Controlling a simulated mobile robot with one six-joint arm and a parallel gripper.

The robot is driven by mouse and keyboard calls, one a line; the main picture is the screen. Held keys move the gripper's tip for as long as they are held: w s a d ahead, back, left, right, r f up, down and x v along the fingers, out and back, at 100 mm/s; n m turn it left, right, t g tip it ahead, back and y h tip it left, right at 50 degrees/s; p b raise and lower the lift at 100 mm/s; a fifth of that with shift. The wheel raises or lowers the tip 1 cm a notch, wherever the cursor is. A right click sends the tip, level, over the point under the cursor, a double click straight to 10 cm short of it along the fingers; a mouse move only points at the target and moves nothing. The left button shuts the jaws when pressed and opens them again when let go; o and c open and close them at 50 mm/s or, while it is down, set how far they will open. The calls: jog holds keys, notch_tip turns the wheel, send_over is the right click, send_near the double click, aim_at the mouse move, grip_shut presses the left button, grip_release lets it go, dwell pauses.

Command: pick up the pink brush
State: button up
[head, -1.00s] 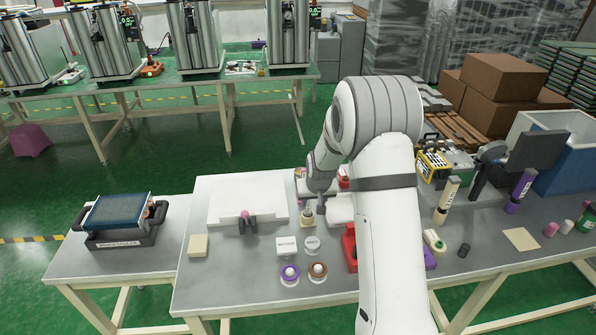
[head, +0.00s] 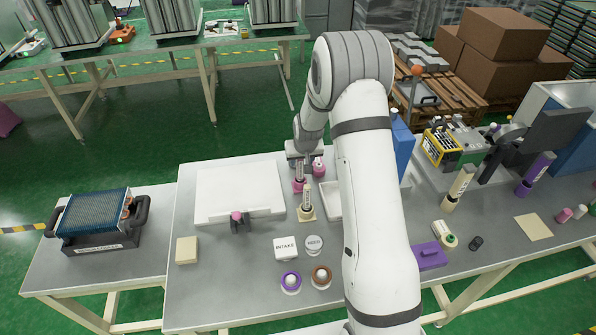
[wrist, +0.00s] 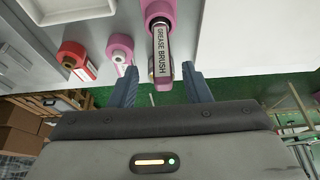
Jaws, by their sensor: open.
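My gripper (wrist: 158,70) is open, with one finger on either side of that end and visible gaps. In the head view my gripper (head: 302,155) is just behind and above the brush, its fingers partly hidden.
A pink roll (wrist: 120,50) and a red-labelled one (wrist: 76,60) stand beside the brush. A beige brush (head: 306,198) stands in front. A white board (head: 240,195) lies to the left. A blue box (head: 402,150) stands right of my arm.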

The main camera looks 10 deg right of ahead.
aim_at(300, 172)
jog(key=shift+p+x, duration=0.85)
jog(key=shift+x, duration=1.35)
jog(key=shift+a, duration=0.1)
grip_shut()
